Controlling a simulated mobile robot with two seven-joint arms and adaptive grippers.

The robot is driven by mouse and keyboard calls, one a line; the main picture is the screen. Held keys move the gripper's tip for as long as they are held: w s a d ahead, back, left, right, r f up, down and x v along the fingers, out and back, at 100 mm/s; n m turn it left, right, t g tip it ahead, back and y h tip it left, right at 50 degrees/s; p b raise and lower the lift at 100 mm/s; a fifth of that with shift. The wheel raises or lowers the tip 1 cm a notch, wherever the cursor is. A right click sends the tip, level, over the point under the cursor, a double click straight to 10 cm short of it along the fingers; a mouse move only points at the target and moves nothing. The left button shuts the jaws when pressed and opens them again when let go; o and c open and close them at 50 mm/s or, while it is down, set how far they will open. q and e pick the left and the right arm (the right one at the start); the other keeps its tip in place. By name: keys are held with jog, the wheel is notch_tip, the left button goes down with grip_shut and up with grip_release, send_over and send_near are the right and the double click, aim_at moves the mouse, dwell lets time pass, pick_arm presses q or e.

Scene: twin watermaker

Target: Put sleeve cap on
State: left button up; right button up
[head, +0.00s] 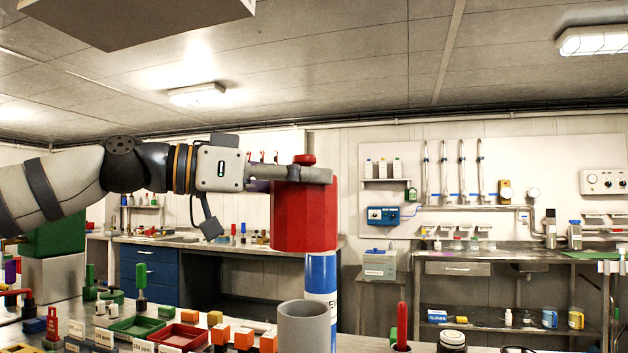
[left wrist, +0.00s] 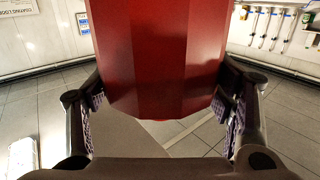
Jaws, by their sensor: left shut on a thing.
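The red faceted sleeve cap (head: 304,215), with a red knob on top, is upright in my left gripper (head: 318,174). In the left wrist view the red cap (left wrist: 160,55) fills the space between the two dark fingers of the gripper (left wrist: 160,112). A blue and white upright cylinder (head: 321,275), perhaps the sleeve, shows directly below the cap's right part. The cap hides its top, so I cannot tell whether they touch. My right gripper is not in view.
A grey open tube (head: 304,322) stands in front of the blue and white cylinder. Green (head: 137,327) and red (head: 178,337) trays and several orange-topped blocks (head: 243,339) crowd the bench at left. A red upright handle (head: 402,325) stands at right.

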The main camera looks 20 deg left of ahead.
aim_at(302, 251)
pick_arm(q)
jog(key=shift+s, duration=0.1)
notch_tip(302, 251, down, 5)
jog(key=shift+r, duration=0.15)
jog(key=shift+f+b, duration=0.35)
jog(key=shift+f, duration=0.2)
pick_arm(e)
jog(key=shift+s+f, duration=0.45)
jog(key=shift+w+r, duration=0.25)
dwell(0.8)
pick_arm(q)
jog(key=shift+f+b, duration=0.3)
jog(key=shift+f, duration=1.8)
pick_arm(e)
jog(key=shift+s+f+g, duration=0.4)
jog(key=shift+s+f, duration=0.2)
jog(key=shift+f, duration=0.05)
pick_arm(q)
jog(key=o, duration=1.2)
